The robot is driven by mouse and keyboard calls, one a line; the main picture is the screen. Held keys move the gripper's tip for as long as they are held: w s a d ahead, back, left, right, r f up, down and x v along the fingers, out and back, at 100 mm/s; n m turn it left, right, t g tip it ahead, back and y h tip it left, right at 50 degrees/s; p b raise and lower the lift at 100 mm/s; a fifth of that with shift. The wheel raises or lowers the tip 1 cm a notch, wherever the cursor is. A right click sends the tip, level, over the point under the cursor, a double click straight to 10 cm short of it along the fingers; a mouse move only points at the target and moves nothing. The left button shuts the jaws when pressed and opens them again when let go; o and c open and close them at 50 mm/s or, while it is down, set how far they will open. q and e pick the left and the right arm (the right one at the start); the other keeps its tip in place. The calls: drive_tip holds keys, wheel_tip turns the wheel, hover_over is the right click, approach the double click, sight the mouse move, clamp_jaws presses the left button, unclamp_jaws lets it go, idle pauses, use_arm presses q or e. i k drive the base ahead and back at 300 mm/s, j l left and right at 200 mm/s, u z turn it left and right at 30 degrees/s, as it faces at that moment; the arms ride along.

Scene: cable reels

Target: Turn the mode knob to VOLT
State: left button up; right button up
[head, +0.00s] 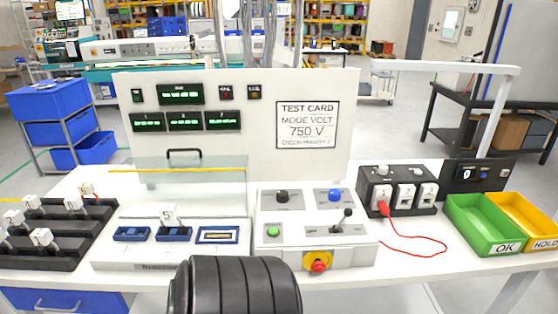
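A white control box (363,255) stands at the middle of the table. A black knob (282,196) sits on its upper left plate and a blue knob (335,195) on its upper right plate. The labels are too small to read, so I cannot tell which is the mode knob or where it points. A test card (307,125) on the white back panel reads MODE VOLT, 750 V. Neither of my grippers is in view.
The box also has a green button (273,231), a black lever (347,214) and a red stop button (318,266). A clear-shielded fixture (105,252) stands left, a socket block (367,174) with a red cable right. Green (462,226) and yellow trays (502,203) lie far right.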

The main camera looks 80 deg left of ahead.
sight(281, 196)
drive_tip(key=j+u, duration=0.1)
drive_tip(key=u, duration=1.95)
